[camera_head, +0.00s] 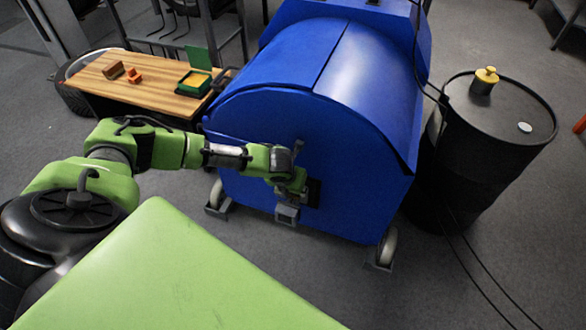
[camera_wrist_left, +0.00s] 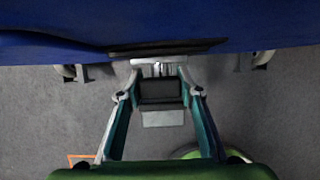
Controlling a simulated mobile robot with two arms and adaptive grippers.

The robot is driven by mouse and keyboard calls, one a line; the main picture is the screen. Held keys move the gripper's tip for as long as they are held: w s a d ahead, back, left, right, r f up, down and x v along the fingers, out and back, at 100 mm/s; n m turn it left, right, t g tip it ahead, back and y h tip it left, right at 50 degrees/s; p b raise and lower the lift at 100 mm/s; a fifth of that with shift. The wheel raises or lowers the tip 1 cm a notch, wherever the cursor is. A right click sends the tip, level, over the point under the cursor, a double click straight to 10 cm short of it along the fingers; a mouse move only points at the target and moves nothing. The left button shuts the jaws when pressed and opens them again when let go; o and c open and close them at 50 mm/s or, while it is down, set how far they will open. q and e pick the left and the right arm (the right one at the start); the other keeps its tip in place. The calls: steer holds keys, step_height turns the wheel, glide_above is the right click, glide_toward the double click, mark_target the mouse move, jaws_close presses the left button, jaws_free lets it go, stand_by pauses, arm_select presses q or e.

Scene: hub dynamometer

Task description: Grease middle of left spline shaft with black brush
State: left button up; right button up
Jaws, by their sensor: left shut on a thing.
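My left gripper (camera_head: 292,188) is at the front face of the blue dynamometer housing (camera_head: 340,140), just left of a dark opening (camera_head: 315,192). In the left wrist view its two green fingers (camera_wrist_left: 159,80) are closed about a dark block (camera_wrist_left: 160,92), which appears to be the black brush. Its bristles cannot be made out. A short, bright metal piece, likely the spline shaft (camera_wrist_left: 158,69), shows just beyond the block, under the blue housing's edge. Whether the brush touches it cannot be told. My right gripper is not in view.
A black drum (camera_head: 490,150) stands to the right, carrying a yellow-topped can (camera_head: 483,82). Cables cross the floor there.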

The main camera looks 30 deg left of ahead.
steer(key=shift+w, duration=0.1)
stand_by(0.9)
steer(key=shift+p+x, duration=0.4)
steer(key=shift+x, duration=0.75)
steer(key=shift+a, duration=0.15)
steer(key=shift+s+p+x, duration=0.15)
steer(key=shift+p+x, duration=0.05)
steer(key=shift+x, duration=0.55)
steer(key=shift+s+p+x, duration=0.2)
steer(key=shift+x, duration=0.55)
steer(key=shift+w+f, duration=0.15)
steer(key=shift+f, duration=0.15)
